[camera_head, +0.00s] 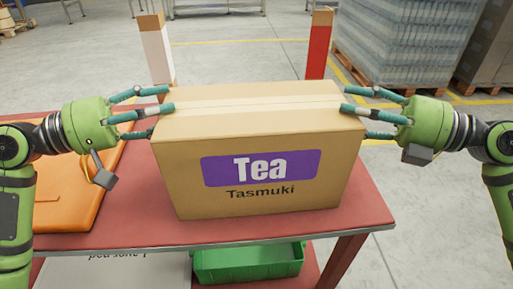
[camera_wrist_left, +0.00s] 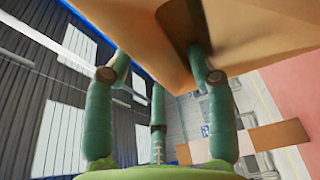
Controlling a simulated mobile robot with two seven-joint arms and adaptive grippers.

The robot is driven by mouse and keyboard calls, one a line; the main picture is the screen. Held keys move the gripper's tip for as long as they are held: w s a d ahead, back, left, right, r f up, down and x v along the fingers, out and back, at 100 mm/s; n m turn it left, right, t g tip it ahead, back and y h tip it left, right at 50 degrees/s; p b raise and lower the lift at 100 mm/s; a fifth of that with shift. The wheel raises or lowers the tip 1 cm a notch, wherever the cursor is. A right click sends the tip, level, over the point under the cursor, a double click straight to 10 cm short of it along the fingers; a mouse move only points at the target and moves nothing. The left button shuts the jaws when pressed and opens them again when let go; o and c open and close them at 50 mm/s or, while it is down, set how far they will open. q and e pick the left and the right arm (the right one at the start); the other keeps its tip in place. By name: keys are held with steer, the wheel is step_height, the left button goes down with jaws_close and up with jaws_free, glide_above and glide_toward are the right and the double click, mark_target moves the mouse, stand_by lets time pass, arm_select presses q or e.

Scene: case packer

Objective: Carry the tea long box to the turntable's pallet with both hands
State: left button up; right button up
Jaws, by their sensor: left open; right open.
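The tea long box (camera_head: 262,160) is a brown carton with a purple "Tea" label, upright on the red table (camera_head: 372,215). My left gripper (camera_head: 160,109) is at its left end with fingers spread, the tips at or very near the carton. My right gripper (camera_head: 350,108) is at its right end in the same way, fingers spread. In the left wrist view the carton (camera_wrist_left: 265,40) fills the top, with the left fingers reaching up to it. I cannot tell how firmly either hand touches it. The turntable and its pallet are not identifiable in view.
An orange case (camera_head: 75,205) lies on the table left of the carton. A white post (camera_head: 157,55) and a red post (camera_head: 319,45) stand behind it. A green crate (camera_head: 248,264) sits below the table's front. Wrapped pallet stacks (camera_head: 400,40) stand at the back right.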

arm_select(q)
steer(key=shift+d, duration=0.15)
arm_select(e)
steer(key=shift+a, duration=0.15)
arm_select(q)
jaws_close()
arm_select(e)
jaws_close()
arm_select(q)
steer(key=shift+r, duration=0.15)
arm_select(e)
steer(key=shift+r, duration=0.2)
